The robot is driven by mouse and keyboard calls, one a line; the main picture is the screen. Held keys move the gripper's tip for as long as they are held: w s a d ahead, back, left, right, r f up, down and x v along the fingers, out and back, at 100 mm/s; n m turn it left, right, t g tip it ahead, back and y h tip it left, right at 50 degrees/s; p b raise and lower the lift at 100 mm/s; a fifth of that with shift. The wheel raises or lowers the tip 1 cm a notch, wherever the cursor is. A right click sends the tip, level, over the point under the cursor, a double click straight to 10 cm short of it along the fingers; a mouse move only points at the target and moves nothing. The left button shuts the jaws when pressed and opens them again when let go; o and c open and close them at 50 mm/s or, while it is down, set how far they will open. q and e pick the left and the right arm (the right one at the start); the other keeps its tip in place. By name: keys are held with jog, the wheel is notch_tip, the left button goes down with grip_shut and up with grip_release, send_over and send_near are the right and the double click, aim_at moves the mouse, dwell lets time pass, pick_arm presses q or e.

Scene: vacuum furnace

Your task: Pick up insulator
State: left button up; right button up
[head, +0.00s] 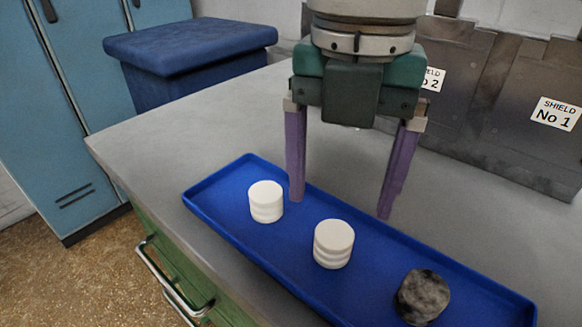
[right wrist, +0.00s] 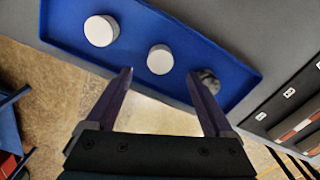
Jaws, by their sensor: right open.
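Two white ribbed cylindrical insulators stand upright on a blue tray (head: 225,178): one at the left (head: 266,201) and one in the middle (head: 333,244). A dark, mottled grey cylinder (head: 423,297) of similar size stands to their right. My right gripper (head: 340,208) is open and empty, its purple fingers pointing down above the tray and apart from the insulators. In the right wrist view, the middle insulator (right wrist: 160,59) appears between and just beyond the two fingertips (right wrist: 160,73). The left insulator (right wrist: 101,30) and dark cylinder (right wrist: 207,80) also show there. My left gripper is out of view.
The tray lies on a grey worktop (head: 160,135) over a green drawer unit (head: 190,280) with metal handles. Dark shield plates (head: 515,110) labelled No 1 and No 2 stand behind. A blue box (head: 190,60) and blue lockers (head: 50,120) are at the left.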

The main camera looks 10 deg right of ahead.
aim_at(335, 233)
notch_tip(335, 233, down, 7)
jog(key=shift+f+b, duration=0.1)
jog(key=shift+b, duration=0.4)
jog(key=shift+c, duration=0.3)
grip_shut()
